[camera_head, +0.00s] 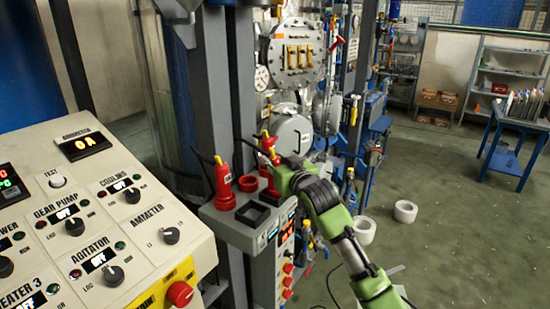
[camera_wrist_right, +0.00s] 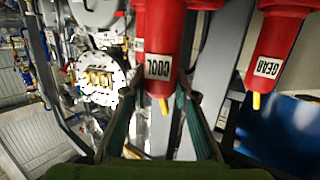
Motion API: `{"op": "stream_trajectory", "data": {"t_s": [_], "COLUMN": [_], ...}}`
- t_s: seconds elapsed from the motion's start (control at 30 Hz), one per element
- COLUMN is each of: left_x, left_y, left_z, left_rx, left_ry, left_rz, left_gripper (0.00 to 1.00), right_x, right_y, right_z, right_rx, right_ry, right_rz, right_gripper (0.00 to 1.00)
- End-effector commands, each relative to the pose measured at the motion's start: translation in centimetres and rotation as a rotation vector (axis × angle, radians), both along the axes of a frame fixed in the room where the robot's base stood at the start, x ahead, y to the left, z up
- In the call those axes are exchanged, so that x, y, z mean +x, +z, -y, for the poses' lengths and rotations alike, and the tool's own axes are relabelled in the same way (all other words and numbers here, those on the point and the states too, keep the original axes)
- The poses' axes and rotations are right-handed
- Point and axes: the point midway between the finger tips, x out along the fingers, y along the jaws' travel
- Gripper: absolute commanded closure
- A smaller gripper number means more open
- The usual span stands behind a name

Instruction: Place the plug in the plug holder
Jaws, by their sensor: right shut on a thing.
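A red plug labelled COOL (camera_wrist_right: 160,40) is between the fingers of my right gripper (camera_wrist_right: 160,88), which is shut on it. In the head view this plug (camera_head: 268,149) is upright with a yellow tip, at the far end of a grey box (camera_head: 222,221), and my right gripper (camera_head: 280,176) reaches it from the right. A second red plug (camera_head: 223,182), labelled GEAR in the wrist view (camera_wrist_right: 275,45), stands upright at the box's left side. My left gripper is not in view.
Red round holders (camera_head: 248,184) and black square frames (camera_head: 252,213) sit on the box top. A control panel (camera_head: 90,225) with knobs is close at the left. A grey post (camera_head: 217,90) rises behind the box. Open floor (camera_head: 450,220) lies to the right.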

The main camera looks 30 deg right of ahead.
Motion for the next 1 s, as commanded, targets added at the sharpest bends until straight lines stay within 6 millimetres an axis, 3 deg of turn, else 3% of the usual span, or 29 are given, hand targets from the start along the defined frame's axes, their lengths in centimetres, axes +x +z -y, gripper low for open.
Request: {"op": "stream_trajectory", "data": {"t_s": [0.4, 0.43, 0.47, 0.87, 1.0], "left_x": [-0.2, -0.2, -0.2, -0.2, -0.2], "left_y": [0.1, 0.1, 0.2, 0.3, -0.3], "left_z": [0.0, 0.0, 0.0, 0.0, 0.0], "left_rx": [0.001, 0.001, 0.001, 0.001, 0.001], "left_ry": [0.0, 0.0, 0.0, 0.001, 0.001], "left_rz": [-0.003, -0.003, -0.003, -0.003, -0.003], "left_gripper": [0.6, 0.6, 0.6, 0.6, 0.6], "right_x": [0.0, 0.0, 0.0, 0.0, -1.3], "right_y": [-0.6, -0.6, -0.6, -0.2, -0.3], "right_z": [0.0, 0.0, 0.0, 0.0, -0.2], "right_rx": [-0.001, -0.001, -0.001, -0.001, -0.002], "right_ry": [0.0, 0.0, 0.0, -0.001, 0.0], "right_rz": [0.005, 0.003, 0.003, 0.004, 0.003], "right_gripper": [1.0, 0.66, 0.58, 0.57, 0.57]}}
